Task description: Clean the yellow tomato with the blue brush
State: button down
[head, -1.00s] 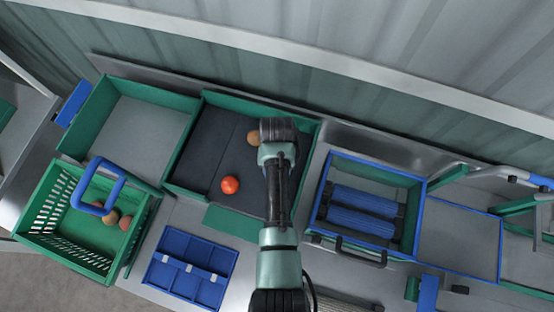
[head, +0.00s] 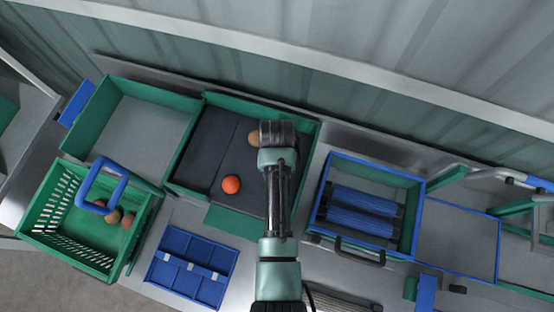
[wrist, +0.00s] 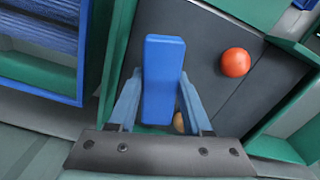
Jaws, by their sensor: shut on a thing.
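My gripper (wrist: 160,85) is shut on the blue brush (wrist: 164,60), its two fingers on either side of the blue block. Only the block's top shows, and any bristles are hidden. A yellowish-brown tomato (wrist: 179,122), which I take for the yellow tomato, shows partly between the brush and the right finger in the wrist view. In the head view this tomato (head: 253,138) lies in the dark-floored tray just left of my gripper (head: 278,134), partly covered by it. I cannot tell whether the brush touches it.
A red tomato (head: 231,184) lies in the same green-walled tray (head: 177,177). A blue-rimmed bin with blue rollers (head: 362,212) stands to the right. A green basket (head: 60,236) with several brown tomatoes, a blue divided tray (head: 192,268) and an empty green tray (head: 150,125) are left.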

jog(key=shift+r, duration=1.9)
